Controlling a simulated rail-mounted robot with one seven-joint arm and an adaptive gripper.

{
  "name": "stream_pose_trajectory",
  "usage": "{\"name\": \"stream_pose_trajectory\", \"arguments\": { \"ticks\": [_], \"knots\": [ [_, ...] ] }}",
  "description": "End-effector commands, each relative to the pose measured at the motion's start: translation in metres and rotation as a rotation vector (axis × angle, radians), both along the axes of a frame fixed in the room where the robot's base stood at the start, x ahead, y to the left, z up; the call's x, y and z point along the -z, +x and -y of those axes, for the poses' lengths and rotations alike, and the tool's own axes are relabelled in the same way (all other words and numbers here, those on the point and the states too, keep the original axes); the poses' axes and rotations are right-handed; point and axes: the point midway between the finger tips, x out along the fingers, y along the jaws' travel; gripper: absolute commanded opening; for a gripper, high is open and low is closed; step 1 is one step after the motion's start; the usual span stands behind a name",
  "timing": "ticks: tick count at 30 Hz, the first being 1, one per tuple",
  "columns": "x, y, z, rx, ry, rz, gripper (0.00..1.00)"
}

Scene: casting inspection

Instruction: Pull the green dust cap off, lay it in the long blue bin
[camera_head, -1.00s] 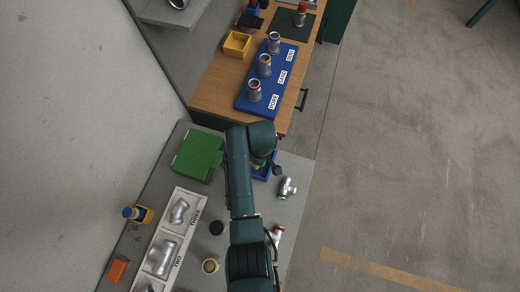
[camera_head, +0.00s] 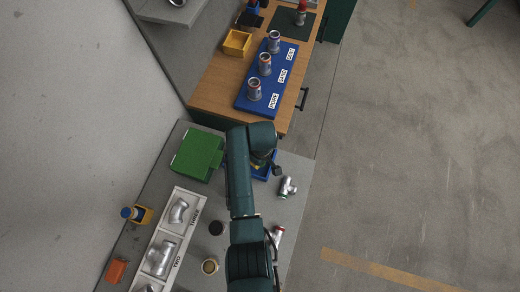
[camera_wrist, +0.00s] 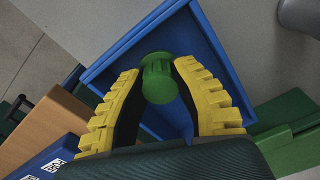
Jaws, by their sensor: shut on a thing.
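The green dust cap (camera_wrist: 158,80) is between the yellow-padded fingers of my gripper (camera_wrist: 158,88) in the wrist view. The fingers are shut on it, and it is off any casting. Behind it in that view is the blue bin (camera_wrist: 104,62), with its walls around the cap; I cannot tell how high the cap is above the floor of the bin.
A green box (camera_head: 196,155) stands left of the bin. Silver pipe fittings lie on the grey table, one (camera_head: 288,187) right of my arm. A white tray (camera_head: 165,238) holds several castings. The wooden bench (camera_head: 215,90) behind carries a blue board (camera_head: 246,105) with three fittings.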

Motion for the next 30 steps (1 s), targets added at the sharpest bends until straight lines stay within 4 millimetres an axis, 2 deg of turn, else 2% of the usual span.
{"name": "stream_pose_trajectory", "arguments": {
  "ticks": [9,10,13,23,26,30],
  "knots": [
    [0.007,0.0,0.0,0.0,0.0,0.0,0.0],
    [0.006,0.0,0.0,0.0,0.0,0.0,0.33],
    [0.006,0.0,0.0,0.0,0.0,0.0,0.52],
    [0.003,0.0,0.0,0.0,0.0,0.001,0.53],
    [-0.008,0.001,0.0,0.0,0.0,0.003,0.53],
    [-0.042,0.0,0.001,0.0,0.001,0.006,0.53]
  ]
}}
